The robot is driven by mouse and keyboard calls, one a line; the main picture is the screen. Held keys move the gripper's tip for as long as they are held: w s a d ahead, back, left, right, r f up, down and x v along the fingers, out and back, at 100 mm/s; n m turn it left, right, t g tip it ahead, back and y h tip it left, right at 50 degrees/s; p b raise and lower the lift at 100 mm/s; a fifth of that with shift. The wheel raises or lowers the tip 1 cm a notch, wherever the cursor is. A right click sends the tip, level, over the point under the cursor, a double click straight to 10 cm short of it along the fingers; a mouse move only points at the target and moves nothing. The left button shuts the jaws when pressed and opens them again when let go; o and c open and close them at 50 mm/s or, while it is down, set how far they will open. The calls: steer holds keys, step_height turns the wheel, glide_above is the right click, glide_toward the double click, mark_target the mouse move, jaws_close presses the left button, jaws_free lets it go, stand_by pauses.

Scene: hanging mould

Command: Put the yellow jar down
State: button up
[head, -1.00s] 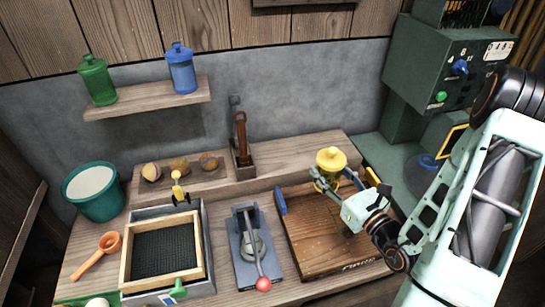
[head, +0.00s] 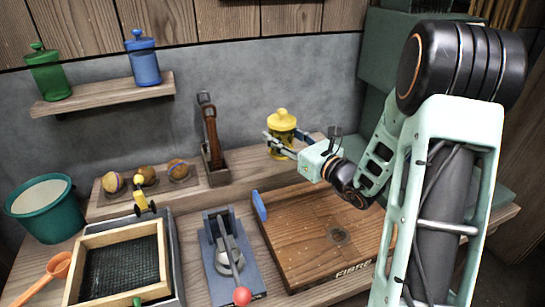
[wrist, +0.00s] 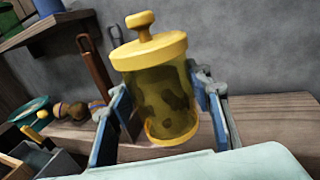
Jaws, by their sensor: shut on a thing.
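The yellow jar (head: 282,135) has a knobbed lid and a see-through body with dark patches inside. In the head view it is at the right part of the raised wooden ledge (head: 240,183), against the grey wall. My gripper (head: 284,144) is shut around its body from the front right. In the wrist view the jar (wrist: 160,95) stands nearly upright, slightly tilted in the picture, between the two blue finger pads (wrist: 168,118). Its base appears close to the ledge; I cannot tell whether it touches.
A wooden board marked FIBRE (head: 310,230) lies below the ledge. A tool holder (head: 215,165) stands left of the jar, with round pieces (head: 146,174) further left. A shelf (head: 105,95) holds a green jar (head: 48,72) and a blue jar (head: 143,58). A red-knobbed press (head: 228,255) stands in front.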

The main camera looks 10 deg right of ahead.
steer(key=w+f, duration=0.3)
steer(key=w+f+b, duration=0.1)
steer(key=w+f, duration=0.1)
steer(key=w, duration=0.2)
steer(key=w+f, duration=0.3)
steer(key=w, duration=0.1)
steer(key=shift+w+f+b, duration=0.25)
steer(key=shift+f+b, duration=0.05)
steer(key=shift+w+f, duration=0.2)
steer(key=shift+f, duration=1.45)
steer(key=shift+f+b, duration=0.15)
steer(key=shift+b, duration=0.25)
steer(key=o, duration=1.5)
